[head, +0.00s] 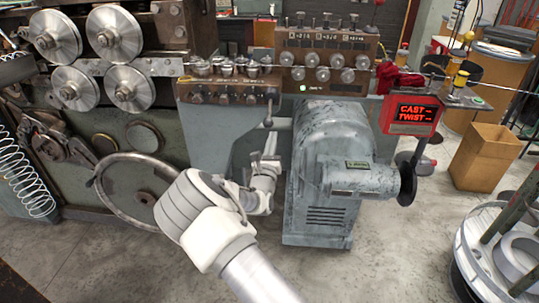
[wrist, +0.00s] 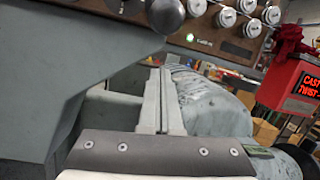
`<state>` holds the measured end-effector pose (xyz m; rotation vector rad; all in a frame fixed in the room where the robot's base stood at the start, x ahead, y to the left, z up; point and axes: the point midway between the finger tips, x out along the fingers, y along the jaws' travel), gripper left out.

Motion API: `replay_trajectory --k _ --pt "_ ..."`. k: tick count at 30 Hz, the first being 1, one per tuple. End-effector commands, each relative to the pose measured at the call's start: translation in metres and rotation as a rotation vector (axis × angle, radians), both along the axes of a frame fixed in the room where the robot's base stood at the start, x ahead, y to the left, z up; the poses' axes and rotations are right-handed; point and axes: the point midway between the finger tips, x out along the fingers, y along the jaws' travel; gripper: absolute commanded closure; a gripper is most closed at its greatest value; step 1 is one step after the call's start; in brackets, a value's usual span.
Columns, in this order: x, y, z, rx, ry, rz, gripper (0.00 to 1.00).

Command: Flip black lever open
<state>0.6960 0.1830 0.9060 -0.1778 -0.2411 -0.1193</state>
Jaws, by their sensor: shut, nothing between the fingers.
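My gripper (wrist: 160,75) is shut and empty in the wrist view, its two fingers pressed together and pointing up the picture. In the head view my gripper (head: 270,142) is in front of the grey machine, below a dark ball-ended lever (head: 268,121) hanging from the roller plate. The lever's ball also shows large at the top of the wrist view (wrist: 166,14), apart from my fingertips. Small dark upright levers (head: 326,20) stand on top of the brown roller panel. I cannot tell for certain which one is the black lever.
A grey motor housing (head: 335,150) stands right of my gripper, and a large handwheel (head: 140,192) is to its left. A red CAST/TWIST display (head: 411,115) is at the right. A wire (head: 470,86) runs across above. Floor (head: 395,260) is clear in front.

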Motion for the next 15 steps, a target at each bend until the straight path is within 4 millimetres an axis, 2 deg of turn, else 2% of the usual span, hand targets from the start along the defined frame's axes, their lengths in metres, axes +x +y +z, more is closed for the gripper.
replay_trajectory --k 6,15 --pt "-0.014 0.007 0.025 0.001 0.0 0.001 1.0" --pt "-0.02 0.008 0.033 0.0 0.001 0.0 1.0"
